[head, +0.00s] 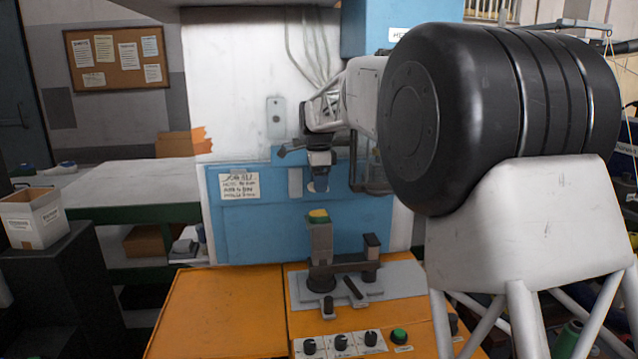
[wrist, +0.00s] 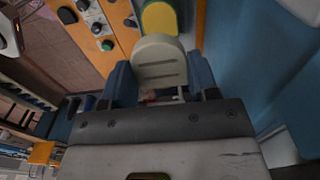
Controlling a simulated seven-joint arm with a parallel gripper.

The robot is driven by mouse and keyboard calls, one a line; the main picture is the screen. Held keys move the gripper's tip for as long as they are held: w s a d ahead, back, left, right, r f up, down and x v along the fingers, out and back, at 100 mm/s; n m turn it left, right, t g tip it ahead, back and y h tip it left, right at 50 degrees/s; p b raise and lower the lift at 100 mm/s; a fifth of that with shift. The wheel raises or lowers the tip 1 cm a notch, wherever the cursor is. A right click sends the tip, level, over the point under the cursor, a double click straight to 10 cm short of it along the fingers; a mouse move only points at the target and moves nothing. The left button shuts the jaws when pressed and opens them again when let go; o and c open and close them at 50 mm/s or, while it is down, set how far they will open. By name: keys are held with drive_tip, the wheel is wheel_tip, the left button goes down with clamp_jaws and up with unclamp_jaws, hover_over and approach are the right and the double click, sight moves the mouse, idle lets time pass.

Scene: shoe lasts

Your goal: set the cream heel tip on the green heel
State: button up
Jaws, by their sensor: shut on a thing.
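The cream heel tip (wrist: 160,60) is a pale rounded piece with grooves on its face. My gripper (wrist: 163,82) is shut on it, with a blue finger at each side. The green heel (head: 318,217) has a yellow face and stands on top of a grey post on the machine. In the head view my gripper (head: 319,178) hangs above the heel, with a clear gap between them. The heel tip is hard to make out there. In the wrist view the green heel (wrist: 159,18) shows just past the tip, partly hidden by it.
The post stands on a grey plate (head: 400,283) with a shorter dark post (head: 371,255) to its right. Knobs and a green button (head: 399,336) sit in front. A blue panel (head: 260,215) is behind. The orange top (head: 220,305) at left is clear.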

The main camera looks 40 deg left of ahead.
sight(319, 213)
drive_tip(key=shift+f, duration=0.15)
drive_tip(key=shift+f, duration=1.35)
drive_tip(key=shift+f, duration=0.25)
drive_tip(key=shift+f, duration=1.75)
drive_tip(key=shift+f, duration=0.25)
drive_tip(key=o, duration=1)
